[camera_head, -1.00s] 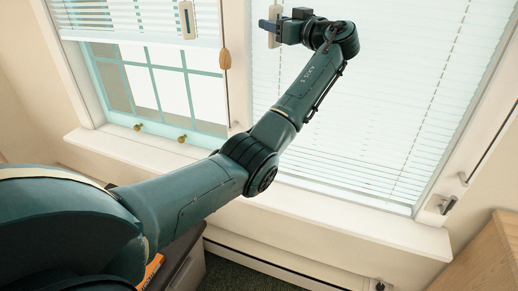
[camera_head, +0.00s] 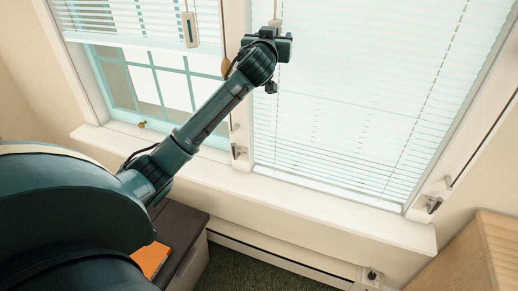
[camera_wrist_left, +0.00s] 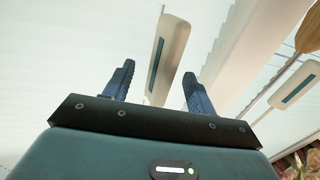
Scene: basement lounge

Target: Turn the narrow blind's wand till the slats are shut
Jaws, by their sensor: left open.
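Two blinds hang side by side, and the left one (camera_head: 130,18) looks narrower than the right one (camera_head: 350,100). The left blind is partly raised, and its pale wand end with a dark stripe (camera_head: 190,30) hangs at its right. The right blind is lowered, with thin lines between its slats. Its wand (camera_head: 276,14) shows just above my left gripper (camera_head: 268,45). In the left wrist view, my left gripper (camera_wrist_left: 159,72) is open, with a striped wand end (camera_wrist_left: 168,50) in line with the gap between its fingers. Contact is not visible. My right gripper is out of view.
A wooden tassel (camera_head: 226,67) hangs between the windows and also shows in the wrist view (camera_wrist_left: 311,30), near a second striped wand end (camera_wrist_left: 297,85). Below are the sill (camera_head: 300,207), a dark cabinet (camera_head: 178,225) with an orange item (camera_head: 152,260), and a wooden piece (camera_head: 480,255) at right.

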